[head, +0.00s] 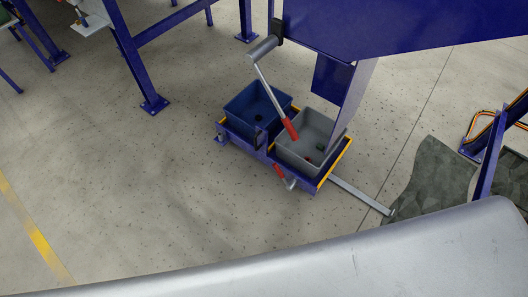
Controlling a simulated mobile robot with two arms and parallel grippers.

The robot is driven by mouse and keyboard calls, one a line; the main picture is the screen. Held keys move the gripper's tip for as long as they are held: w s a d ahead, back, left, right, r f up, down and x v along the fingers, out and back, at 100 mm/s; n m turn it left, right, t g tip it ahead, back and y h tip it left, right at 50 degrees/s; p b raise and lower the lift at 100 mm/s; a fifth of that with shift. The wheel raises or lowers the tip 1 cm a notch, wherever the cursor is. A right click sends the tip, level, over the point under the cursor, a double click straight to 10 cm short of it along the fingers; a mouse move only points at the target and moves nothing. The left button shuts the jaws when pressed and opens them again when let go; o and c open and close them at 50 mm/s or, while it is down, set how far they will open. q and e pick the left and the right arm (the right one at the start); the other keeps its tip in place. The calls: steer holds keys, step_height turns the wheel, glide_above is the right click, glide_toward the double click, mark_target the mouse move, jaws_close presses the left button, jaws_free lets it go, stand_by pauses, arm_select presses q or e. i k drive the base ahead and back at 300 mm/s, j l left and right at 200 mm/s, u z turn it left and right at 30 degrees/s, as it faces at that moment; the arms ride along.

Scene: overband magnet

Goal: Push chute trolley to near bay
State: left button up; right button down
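The chute trolley is a low blue frame (309,186) with yellow edging, standing on the floor right of the middle. It carries a dark blue bin (243,116) on the left and a grey bin (299,163) on the right, each with a few small dark pieces inside. A small red handle (278,170) with a metal bracket shows at its front side. A metal lever with a red grip (291,129) hangs in front of the bins and hides part of them. Neither of my grippers is in view.
A blue chute (332,80) hangs over the trolley. A flat metal bar (360,195) runs along the floor towards a dark mat (432,180). Blue legs (139,65) stand at upper left. A large silver surface crosses the bottom. The floor at left is clear, with a yellow line (36,238).

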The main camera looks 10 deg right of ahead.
mark_target(263, 147)
steer(key=z, duration=0.95)
steer(key=i+j+z, duration=0.2)
steer(key=j+z, duration=0.25)
steer(key=i+j+z, duration=0.1)
steer(key=j+z, duration=1.65)
steer(key=k+l, duration=0.05)
